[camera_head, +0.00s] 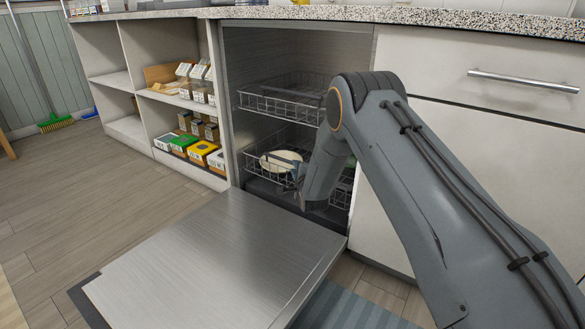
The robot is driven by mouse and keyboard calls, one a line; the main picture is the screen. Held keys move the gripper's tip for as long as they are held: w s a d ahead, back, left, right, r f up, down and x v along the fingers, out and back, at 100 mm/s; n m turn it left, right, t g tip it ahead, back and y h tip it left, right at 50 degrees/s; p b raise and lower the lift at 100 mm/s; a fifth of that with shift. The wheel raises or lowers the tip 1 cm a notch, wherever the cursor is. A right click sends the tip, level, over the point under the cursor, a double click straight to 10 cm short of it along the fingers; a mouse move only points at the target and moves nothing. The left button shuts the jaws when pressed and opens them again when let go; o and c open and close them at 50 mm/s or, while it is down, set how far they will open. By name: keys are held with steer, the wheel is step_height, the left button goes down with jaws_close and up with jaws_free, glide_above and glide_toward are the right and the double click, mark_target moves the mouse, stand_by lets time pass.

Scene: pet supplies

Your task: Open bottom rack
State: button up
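The dishwasher stands open, with its steel door (215,262) lowered flat in front. The bottom rack (248,164) is a wire basket low inside the cavity and appears to be pushed in. A pale plate (281,160) sits in it. My gripper (292,178) is at the front of the bottom rack, near the plate. My wrist and forearm hide much of the gripper and the rack's right part. I cannot tell whether the fingers are open or shut, or whether they touch the rack.
The top rack (270,105) is inside above, with dark items in it. Open shelves (137,128) with several boxes stand at left. A drawer with a metal handle (524,80) is at right. A striped blue mat (345,308) lies beside the door.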

steer(key=b+x, duration=0.3)
steer(key=x, duration=0.3)
steer(key=shift+w+a+f, duration=0.1)
steer(key=shift+w, duration=0.05)
jaws_close()
